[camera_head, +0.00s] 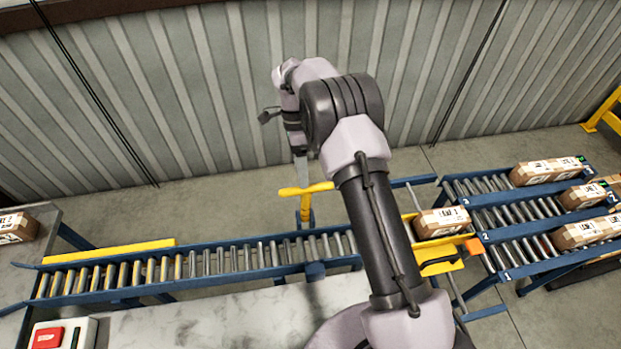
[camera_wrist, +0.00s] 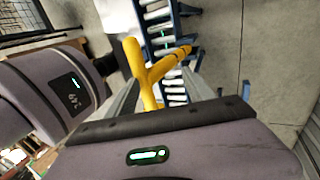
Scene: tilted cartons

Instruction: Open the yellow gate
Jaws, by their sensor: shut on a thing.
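The yellow gate (camera_head: 306,189) shows in the head view as a T-shaped yellow bar on a short post at the far side of the roller conveyor. My gripper (camera_head: 302,172) comes down on it from above. In the wrist view the yellow gate (camera_wrist: 150,74) forks between my fingers, and my gripper (camera_wrist: 160,88) is shut on its stem. The lower end of the stem is hidden behind my gripper's body in the wrist view.
A blue-framed roller conveyor (camera_head: 220,262) runs left to right. Several cartons stand on three numbered lanes (camera_head: 508,215). A red button box (camera_head: 62,334) is at lower left.

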